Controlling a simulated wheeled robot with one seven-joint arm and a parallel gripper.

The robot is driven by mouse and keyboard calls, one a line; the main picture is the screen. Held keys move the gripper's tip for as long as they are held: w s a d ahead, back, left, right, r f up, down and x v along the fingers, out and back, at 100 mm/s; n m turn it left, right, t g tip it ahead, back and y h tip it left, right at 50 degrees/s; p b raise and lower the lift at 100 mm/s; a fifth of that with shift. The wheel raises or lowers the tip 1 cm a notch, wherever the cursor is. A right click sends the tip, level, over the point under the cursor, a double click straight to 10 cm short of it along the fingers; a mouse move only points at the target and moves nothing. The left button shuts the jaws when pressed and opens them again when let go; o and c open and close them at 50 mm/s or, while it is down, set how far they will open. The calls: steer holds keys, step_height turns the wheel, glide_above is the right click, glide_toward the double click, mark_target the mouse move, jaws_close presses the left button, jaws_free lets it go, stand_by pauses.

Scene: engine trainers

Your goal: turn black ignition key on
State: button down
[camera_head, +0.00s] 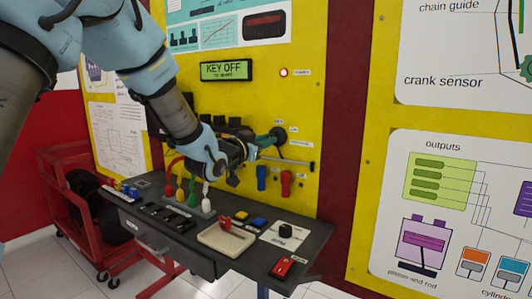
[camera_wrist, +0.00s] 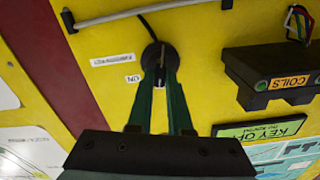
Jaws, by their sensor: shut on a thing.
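The black ignition key (camera_wrist: 159,72) sits in a round black switch on the yellow panel, which also shows in the head view (camera_head: 280,135). My gripper (camera_wrist: 160,76) has its two green fingers closed on the key, one on each side, and the fingertips partly hide it. In the head view my gripper (camera_head: 271,138) reaches the switch from the left. An "ON" label is beside the switch. The display (camera_head: 226,70) reads "KEY OFF", and part of it shows in the wrist view (camera_wrist: 262,130).
A red lamp (camera_head: 283,72) glows above the switch. A grey rod (camera_head: 290,161) runs along the panel below it. Blue (camera_head: 261,178) and red (camera_head: 286,183) connectors hang lower. A dark bench (camera_head: 310,246) holds a tray and several small parts. A black coil block (camera_wrist: 280,75) juts out at right.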

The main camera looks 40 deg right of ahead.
steer(key=m+b, duration=0.9)
steer(key=b, duration=0.5)
steer(key=shift+s+f+b, duration=0.1)
steer(key=shift+f+b, duration=0.05)
steer(key=shift+b, duration=0.25)
steer(key=shift+m, duration=0.3)
steer(key=c, duration=0.8)
jaws_free()
steer(key=shift+c, duration=0.2)
